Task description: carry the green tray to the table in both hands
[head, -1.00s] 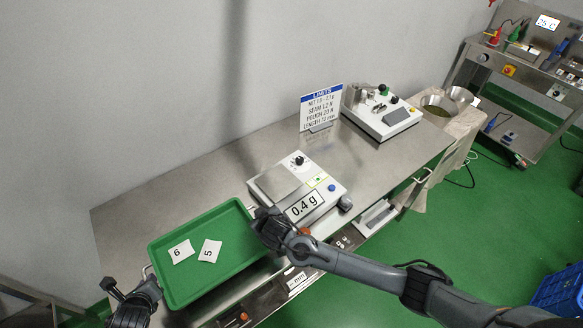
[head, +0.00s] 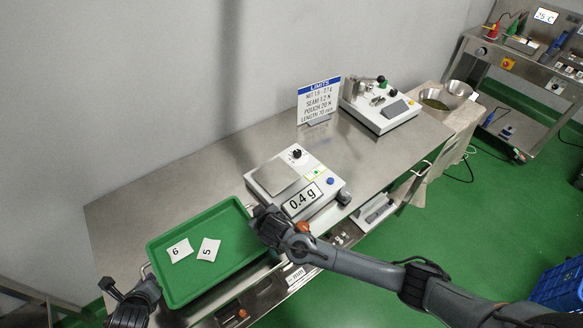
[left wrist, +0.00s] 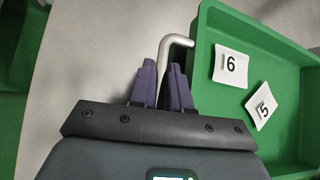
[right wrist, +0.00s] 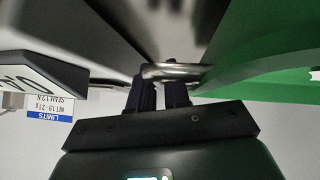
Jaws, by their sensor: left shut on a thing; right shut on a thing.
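The green tray (head: 205,282) is at the left end of the steel table (head: 135,205) in the head view, with two white cards numbered 6 (head: 180,249) and 5 (head: 208,249) lying in it. My left gripper (left wrist: 166,82) is shut on the metal handle (left wrist: 172,42) at the tray's left side. My right gripper (right wrist: 163,88) is shut on the handle (right wrist: 172,70) at its right side. The tray looks about level. I cannot tell whether its underside touches the table.
A scale (head: 283,176) reading 0.4 g stands close to the right of the tray and my right gripper. A limits sign (head: 319,101) and a tester (head: 381,112) stand farther right. Bare table lies behind the tray.

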